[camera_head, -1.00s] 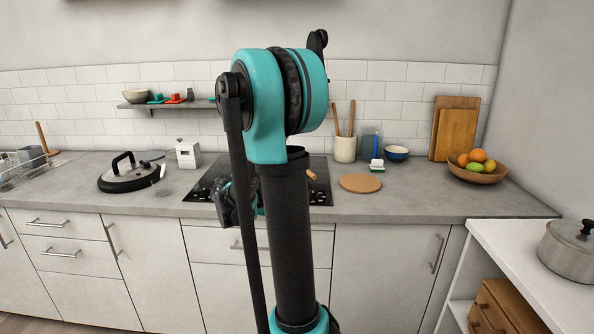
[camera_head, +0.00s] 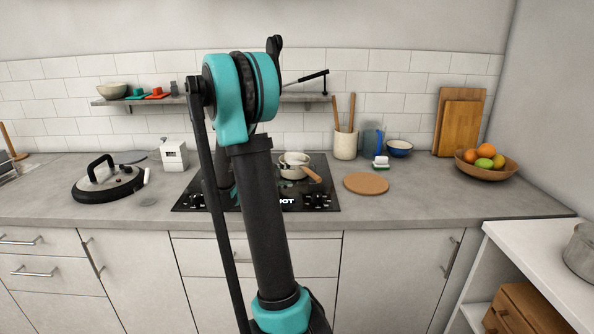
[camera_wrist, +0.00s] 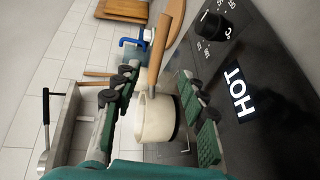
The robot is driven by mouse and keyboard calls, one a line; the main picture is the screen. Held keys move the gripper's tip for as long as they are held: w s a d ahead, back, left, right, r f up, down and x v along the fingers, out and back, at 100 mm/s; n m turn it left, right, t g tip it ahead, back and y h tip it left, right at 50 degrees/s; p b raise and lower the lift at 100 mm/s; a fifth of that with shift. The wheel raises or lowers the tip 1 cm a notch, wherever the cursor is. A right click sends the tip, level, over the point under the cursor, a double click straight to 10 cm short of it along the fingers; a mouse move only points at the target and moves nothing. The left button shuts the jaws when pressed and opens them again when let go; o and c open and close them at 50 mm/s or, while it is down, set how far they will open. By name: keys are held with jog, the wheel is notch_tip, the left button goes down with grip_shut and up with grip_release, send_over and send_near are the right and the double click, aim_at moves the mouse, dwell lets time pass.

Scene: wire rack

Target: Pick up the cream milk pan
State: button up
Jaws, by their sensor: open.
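The cream milk pan (camera_head: 293,161) sits on the black hob, right of my arm, its wooden handle pointing toward the front right. In the wrist view the pan (camera_wrist: 155,119) appears between the two fingers of my gripper (camera_wrist: 157,92), its handle rising toward the top. My gripper is open, with dark green pads on either side of the pan in the picture. I cannot tell whether either finger touches it. In the head view my arm hides the gripper.
The black hob (camera_head: 325,187) shows a "HOT" label. A round cork mat (camera_head: 366,183), a utensil crock (camera_head: 345,145) and a fruit bowl (camera_head: 487,167) stand to the right. A wall shelf (camera_head: 200,99) runs behind.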

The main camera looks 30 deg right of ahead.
aim_at(309, 175)
jog(key=x, duration=0.9)
jog(key=shift+r+x, duration=0.2)
jog(key=shift+x, duration=2.5)
jog(key=shift+c, duration=0.3)
grip_shut()
